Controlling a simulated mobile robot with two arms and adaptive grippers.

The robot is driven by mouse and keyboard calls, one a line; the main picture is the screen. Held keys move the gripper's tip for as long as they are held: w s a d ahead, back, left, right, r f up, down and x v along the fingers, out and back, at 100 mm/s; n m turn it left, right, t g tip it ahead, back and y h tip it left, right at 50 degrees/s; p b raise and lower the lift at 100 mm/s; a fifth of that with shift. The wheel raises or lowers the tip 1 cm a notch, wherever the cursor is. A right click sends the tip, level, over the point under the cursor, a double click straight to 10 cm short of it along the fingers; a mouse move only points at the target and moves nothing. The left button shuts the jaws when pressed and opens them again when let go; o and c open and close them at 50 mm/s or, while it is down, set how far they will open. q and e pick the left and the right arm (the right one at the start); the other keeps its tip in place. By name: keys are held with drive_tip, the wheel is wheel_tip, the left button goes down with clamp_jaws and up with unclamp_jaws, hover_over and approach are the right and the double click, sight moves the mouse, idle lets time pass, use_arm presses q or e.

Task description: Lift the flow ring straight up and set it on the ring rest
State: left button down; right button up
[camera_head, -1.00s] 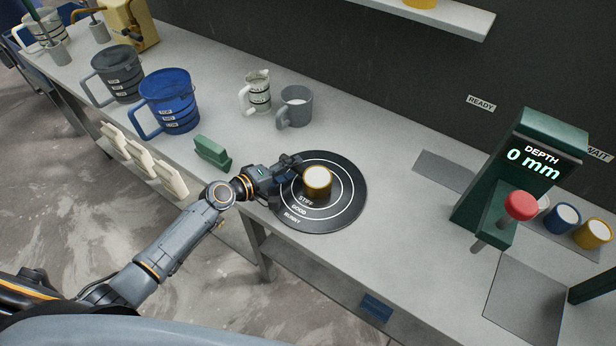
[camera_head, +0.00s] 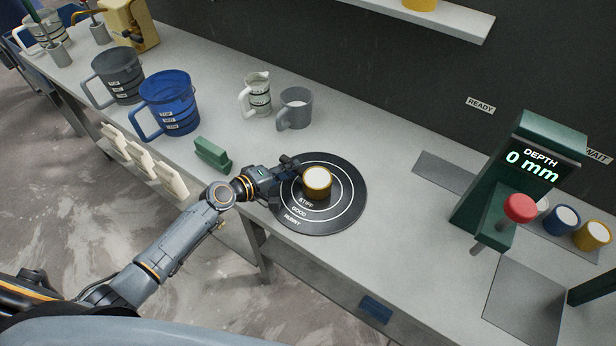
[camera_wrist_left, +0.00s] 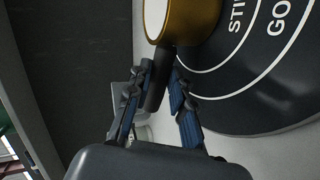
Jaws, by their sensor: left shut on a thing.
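The flow ring (camera_head: 318,189) is a short gold cylinder with a pale top. It stands upright over the middle of a round black board (camera_head: 345,215) with white circles marked STIFF, GOOD and RUNNY. My left gripper (camera_head: 288,172) reaches in from the left at the ring's side. In the left wrist view, its fingers (camera_wrist_left: 163,85) are shut on a dark handle that sticks out from the gold ring (camera_wrist_left: 188,28). I cannot tell any gap between ring and board. I cannot make out which thing is the ring rest. My right gripper is not in view.
A green block (camera_head: 212,153), a grey mug (camera_head: 295,110) and a white jug (camera_head: 257,95) stand behind my left gripper. Blue (camera_head: 172,100) and dark grey (camera_head: 118,75) pitchers stand further left. A green depth device (camera_head: 535,165) stands right. The table between board and device is mostly clear.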

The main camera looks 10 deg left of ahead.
use_arm(q)
wheel_tip(320, 180, up, 9)
drive_tip(key=p, duration=0.7)
drive_tip(key=shift+f, duration=0.15)
drive_tip(key=c, duration=1.7)
unclamp_jaws()
clamp_jaws()
